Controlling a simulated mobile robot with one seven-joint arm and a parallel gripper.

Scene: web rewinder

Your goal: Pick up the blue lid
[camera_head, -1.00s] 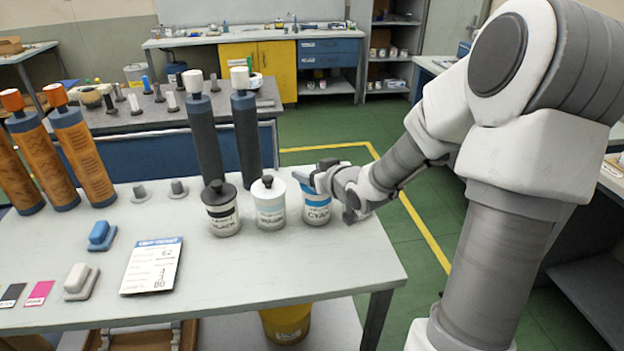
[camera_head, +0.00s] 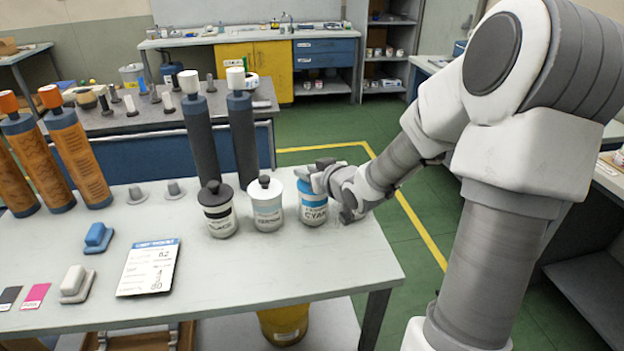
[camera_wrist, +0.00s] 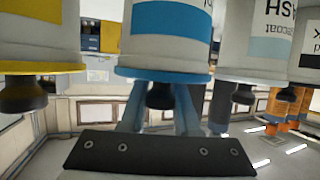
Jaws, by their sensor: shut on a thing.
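The blue lid (camera_wrist: 165,76) sits on the cyan can (camera_head: 313,208) at the right end of the row; in the upside-down wrist view it shows below the can's blue-labelled body (camera_wrist: 168,25). A dark round knob (camera_wrist: 160,96) stands out from the lid. My gripper (camera_wrist: 159,108) has one finger on each side of this knob and is shut on it. In the head view my gripper (camera_head: 318,174) is over the can top and hides most of the lid. I see no clear gap between lid and can.
A white-lidded can (camera_head: 268,212) and a black-lidded can (camera_head: 220,216) stand close to the left. In the wrist view a yellow-lidded can (camera_wrist: 40,68) stands on the other side. The table's (camera_head: 240,272) front right is clear.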

